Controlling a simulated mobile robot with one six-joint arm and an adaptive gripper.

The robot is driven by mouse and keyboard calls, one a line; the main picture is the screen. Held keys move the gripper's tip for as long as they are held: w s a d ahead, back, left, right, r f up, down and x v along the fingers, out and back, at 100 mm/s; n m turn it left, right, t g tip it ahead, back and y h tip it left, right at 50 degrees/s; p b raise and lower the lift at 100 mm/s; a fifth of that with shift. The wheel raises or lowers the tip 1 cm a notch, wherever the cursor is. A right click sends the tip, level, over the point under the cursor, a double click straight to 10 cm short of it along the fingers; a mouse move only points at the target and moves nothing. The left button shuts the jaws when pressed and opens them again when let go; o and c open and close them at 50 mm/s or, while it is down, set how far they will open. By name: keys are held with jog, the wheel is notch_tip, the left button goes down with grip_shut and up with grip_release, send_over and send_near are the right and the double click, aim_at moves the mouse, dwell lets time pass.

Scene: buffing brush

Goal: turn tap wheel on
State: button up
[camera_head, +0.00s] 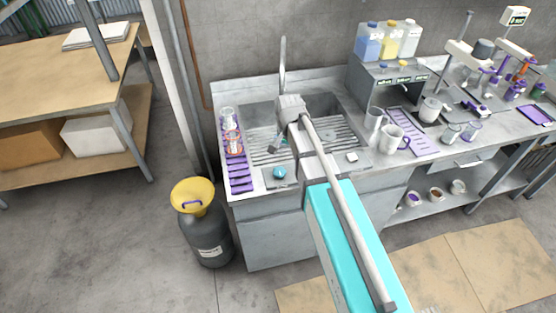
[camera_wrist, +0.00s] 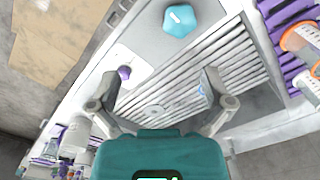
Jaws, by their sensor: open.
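The tap wheel is a small teal knob (camera_head: 279,172) on the front rim of the steel sink, left of my arm. In the wrist view the teal wheel (camera_wrist: 180,20) shows at the top, with a white mark on its face. My gripper (camera_wrist: 160,95) is open and empty, its two fingers spread over the ribbed sink surface. The wheel lies beyond the fingertips and is not between them. In the head view my gripper (camera_head: 284,143) is over the sink, behind the wheel, partly hidden by my arm.
A curved tap spout (camera_head: 283,65) rises behind the sink. A purple rack (camera_head: 240,175) with glassware lines the sink's left side. Beakers (camera_head: 391,138) stand on the counter at right. A dark drum with a yellow funnel (camera_head: 193,196) stands on the floor at left.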

aim_at(279, 171)
jog(key=shift+m, duration=0.3)
jog(key=a+r+p, duration=0.1)
jog(key=w+a+r, duration=0.1)
jog(key=r, duration=0.1)
jog(key=shift+a+p, duration=0.3)
jog(key=shift+p, duration=0.1)
jog(key=shift+f, duration=0.25)
notch_tip(279, 171, down, 13)
jog(key=b, duration=1.3)
jog(key=shift+f+b, duration=0.15)
jog(key=shift+b, duration=0.25)
